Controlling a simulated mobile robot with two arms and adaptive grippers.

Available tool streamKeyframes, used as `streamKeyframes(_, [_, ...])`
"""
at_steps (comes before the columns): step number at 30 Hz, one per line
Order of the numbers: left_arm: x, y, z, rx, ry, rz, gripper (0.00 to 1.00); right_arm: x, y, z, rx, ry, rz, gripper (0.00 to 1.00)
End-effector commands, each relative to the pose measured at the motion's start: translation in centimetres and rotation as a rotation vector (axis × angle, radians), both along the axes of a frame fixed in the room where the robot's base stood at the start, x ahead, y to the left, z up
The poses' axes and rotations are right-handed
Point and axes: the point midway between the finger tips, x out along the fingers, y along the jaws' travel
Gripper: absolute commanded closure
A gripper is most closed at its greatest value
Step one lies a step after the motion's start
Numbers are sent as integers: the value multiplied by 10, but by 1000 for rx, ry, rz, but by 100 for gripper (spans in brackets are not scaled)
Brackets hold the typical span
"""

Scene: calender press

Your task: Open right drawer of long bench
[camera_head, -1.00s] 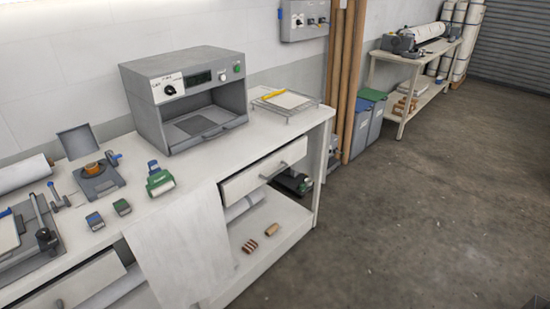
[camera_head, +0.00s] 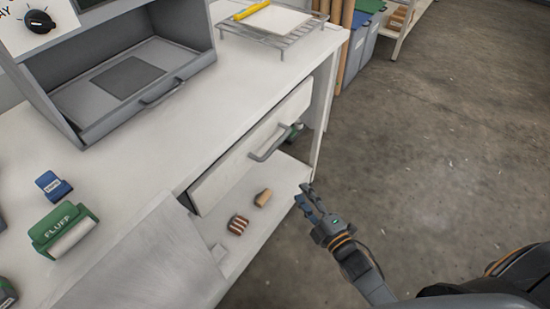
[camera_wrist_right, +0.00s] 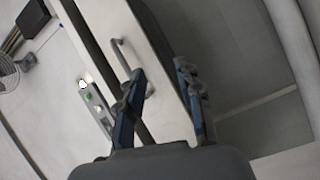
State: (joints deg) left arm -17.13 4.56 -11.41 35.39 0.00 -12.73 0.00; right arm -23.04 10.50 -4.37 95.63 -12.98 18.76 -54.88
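The long bench (camera_head: 140,150) has a white right drawer (camera_head: 235,165) under its top, with a grey bar handle (camera_head: 270,145) on its front. A dark gap shows along the drawer's upper edge; I cannot tell whether it is fully shut. My right gripper (camera_head: 307,197) is in front of the drawer, lower right of the handle and apart from it. In the right wrist view its two blue-grey fingers (camera_wrist_right: 160,85) are spread with nothing between them. The handle (camera_wrist_right: 118,56) shows beyond the left fingertip. My left gripper is out of view.
A grey box device (camera_head: 130,75) and a wire rack (camera_head: 275,25) stand on the bench top. A striped block (camera_head: 238,224) and a tan block (camera_head: 263,197) lie on the lower shelf. The floor (camera_head: 430,130) right of the bench is clear.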

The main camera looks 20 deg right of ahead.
Motion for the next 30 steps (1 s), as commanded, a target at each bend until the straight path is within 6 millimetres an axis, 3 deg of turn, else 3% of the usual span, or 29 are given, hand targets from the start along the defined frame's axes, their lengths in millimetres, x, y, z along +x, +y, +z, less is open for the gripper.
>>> streamKeyframes(1, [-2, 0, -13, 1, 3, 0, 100, 2, 2, 15, -45, -77, 14, 64])
streamKeyframes(3, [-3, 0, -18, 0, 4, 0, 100, 3, 5, 38, -95, -153, 26, 64])
streamKeyframes(7, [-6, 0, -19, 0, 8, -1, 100, 6, 9, 60, -138, -221, 35, 64])
streamKeyframes(11, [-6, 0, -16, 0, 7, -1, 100, 20, 13, 67, -141, -229, 35, 64])
streamKeyframes(24, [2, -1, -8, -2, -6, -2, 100, 105, 36, 81, -138, -225, 34, 64])
streamKeyframes(30, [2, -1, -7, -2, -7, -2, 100, 128, 42, 83, -137, -222, 34, 64])
